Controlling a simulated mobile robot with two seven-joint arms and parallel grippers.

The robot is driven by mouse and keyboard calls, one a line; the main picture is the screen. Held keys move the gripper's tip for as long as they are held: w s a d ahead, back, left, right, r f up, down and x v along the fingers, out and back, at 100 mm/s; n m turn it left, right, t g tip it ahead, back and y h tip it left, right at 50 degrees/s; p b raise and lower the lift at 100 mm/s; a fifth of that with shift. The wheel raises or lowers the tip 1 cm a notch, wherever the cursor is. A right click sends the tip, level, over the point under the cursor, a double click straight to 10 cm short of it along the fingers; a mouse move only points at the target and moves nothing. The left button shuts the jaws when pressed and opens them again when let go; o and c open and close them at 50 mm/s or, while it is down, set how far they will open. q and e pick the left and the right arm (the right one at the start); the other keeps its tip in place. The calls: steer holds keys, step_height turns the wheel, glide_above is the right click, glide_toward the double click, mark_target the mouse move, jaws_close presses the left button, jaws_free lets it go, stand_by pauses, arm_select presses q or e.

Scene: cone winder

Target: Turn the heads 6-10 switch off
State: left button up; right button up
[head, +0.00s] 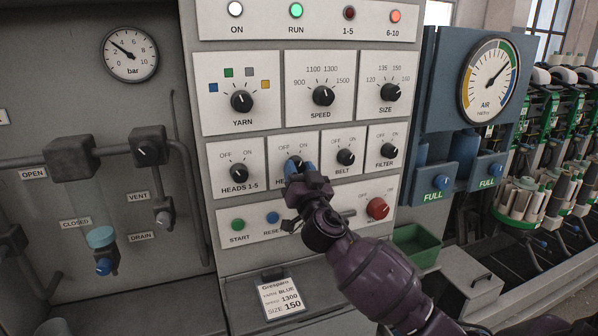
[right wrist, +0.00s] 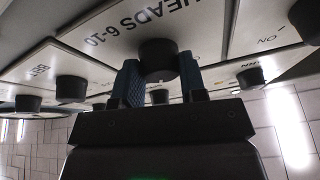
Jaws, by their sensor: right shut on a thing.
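The heads 6-10 switch is a black rotary knob (head: 294,163) on a white plate marked OFF and ON, in the middle of the control panel. My right gripper (head: 299,172) is at this knob, its blue fingers shut on it from either side. In the right wrist view the knob (right wrist: 158,57) sits between the two blue fingers, under the upside-down HEADS 6-10 label. The fingers partly cover the knob and label in the head view, and I cannot tell its pointer direction. The 6-10 lamp (head: 395,16) above glows orange-red. My left gripper is not in view.
The heads 1-5 knob (head: 238,172) is to the left, the belt knob (head: 345,157) and filter knob (head: 388,150) to the right. Below are a green start button (head: 238,225), a blue button (head: 273,218) and a red knob (head: 377,208). A green bin (head: 416,244) stands lower right.

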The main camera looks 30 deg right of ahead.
steer(key=n+y, duration=0.1)
steer(key=n, duration=0.2)
steer(key=shift+y, duration=0.3)
steer(key=n+y+p, duration=0.1)
steer(key=n, duration=0.1)
steer(key=n+y+p, duration=0.1)
steer(key=n, duration=0.2)
steer(key=shift+d+r+y, duration=0.15)
steer(key=shift+r+y, duration=0.05)
steer(key=shift+y, duration=0.1)
steer(key=n+y+p, duration=0.1)
steer(key=n, duration=0.1)
steer(key=shift+n, duration=0.4)
steer(key=n+y, duration=0.1)
steer(key=n, duration=0.1)
steer(key=shift+n+y+p, duration=0.4)
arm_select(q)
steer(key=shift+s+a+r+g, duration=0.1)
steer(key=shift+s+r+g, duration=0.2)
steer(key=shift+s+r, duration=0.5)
arm_select(e)
steer(key=shift+n+g, duration=0.3)
steer(key=shift+n, duration=0.5)
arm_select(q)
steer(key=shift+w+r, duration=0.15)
arm_select(e)
steer(key=shift+n+y, duration=0.3)
steer(key=o, duration=0.9)
steer(key=shift+f, duration=0.1)
